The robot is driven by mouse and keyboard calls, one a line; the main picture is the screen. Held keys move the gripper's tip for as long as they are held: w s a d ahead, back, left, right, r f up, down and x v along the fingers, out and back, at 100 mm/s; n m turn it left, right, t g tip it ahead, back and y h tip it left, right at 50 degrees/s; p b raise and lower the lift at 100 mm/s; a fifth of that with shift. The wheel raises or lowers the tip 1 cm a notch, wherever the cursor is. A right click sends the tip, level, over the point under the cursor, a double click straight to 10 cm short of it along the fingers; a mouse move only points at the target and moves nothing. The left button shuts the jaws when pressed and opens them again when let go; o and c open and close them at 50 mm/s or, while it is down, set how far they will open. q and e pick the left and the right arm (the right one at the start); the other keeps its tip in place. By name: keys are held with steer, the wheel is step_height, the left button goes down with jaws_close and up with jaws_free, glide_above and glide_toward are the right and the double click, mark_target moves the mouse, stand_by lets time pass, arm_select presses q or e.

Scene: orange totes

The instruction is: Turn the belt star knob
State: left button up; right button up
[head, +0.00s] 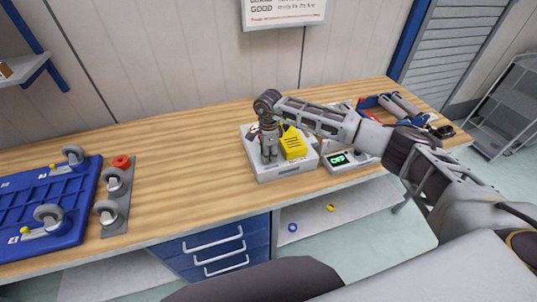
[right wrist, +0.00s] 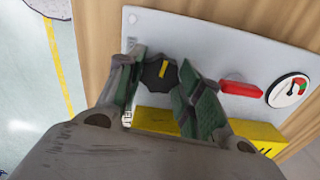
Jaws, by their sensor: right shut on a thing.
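The star knob (right wrist: 158,70), black with a yellow stripe, sits on a light grey panel (right wrist: 200,35) in the right wrist view. My right gripper (right wrist: 160,82) is shut on it, with one green-padded finger on each side. In the head view the right gripper (head: 269,157) points down onto the left part of the panel box (head: 285,174), which stands on the wooden bench. The knob is hidden behind the gripper there. My left gripper is not in view.
The panel carries a yellow block (head: 294,143), a red handle (right wrist: 240,88) and a round gauge (right wrist: 288,90). A display (head: 342,160) stands to its right. A blue caster platform (head: 45,205) lies at the left. The bench (head: 185,160) between is clear.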

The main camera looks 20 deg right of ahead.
steer(key=m+b, duration=0.2)
steer(key=m, duration=0.1)
steer(key=shift+w, duration=0.1)
steer(key=m+b, duration=0.1)
steer(key=m, duration=0.2)
steer(key=shift+d, duration=0.1)
steer(key=m+b, duration=0.1)
steer(key=m, duration=0.2)
steer(key=shift+r+m+b, duration=0.1)
steer(key=shift+m+b, duration=0.25)
steer(key=shift+m, duration=0.05)
steer(key=shift+r+m+b, duration=0.1)
steer(key=shift+m+b, duration=0.3)
steer(key=shift+m, duration=1)
steer(key=o, duration=0.9)
steer(key=shift+o, duration=0.9)
